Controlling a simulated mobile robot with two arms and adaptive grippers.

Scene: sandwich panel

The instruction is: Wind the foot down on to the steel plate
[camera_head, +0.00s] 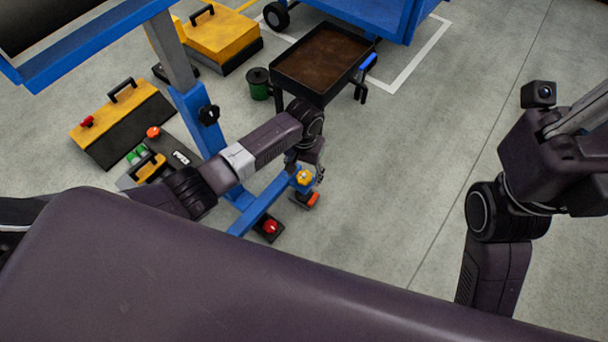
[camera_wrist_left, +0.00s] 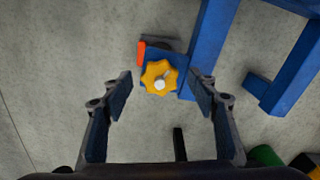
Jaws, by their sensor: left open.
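The yellow star-shaped knob (camera_wrist_left: 158,77) with a pale centre stud sits on the end of a blue beam (camera_wrist_left: 208,42) in the left wrist view. It also shows in the head view (camera_head: 305,177). My left gripper (camera_head: 307,167) is open above the knob, with one finger on each side and visible gaps to it. Beside the beam end, low down, is an orange-red piece (camera_wrist_left: 142,53) with a dark grey edge near it. The foot under the knob is hidden. I cannot clearly make out the steel plate. My right gripper's fingers do not show.
A red knob (camera_head: 270,227) on a dark base stands by another blue beam end. A yellow toolbox (camera_head: 125,116), a brown-bottomed tray (camera_head: 319,60) and a green can (camera_head: 258,84) stand around the blue frame. The floor to the right is clear.

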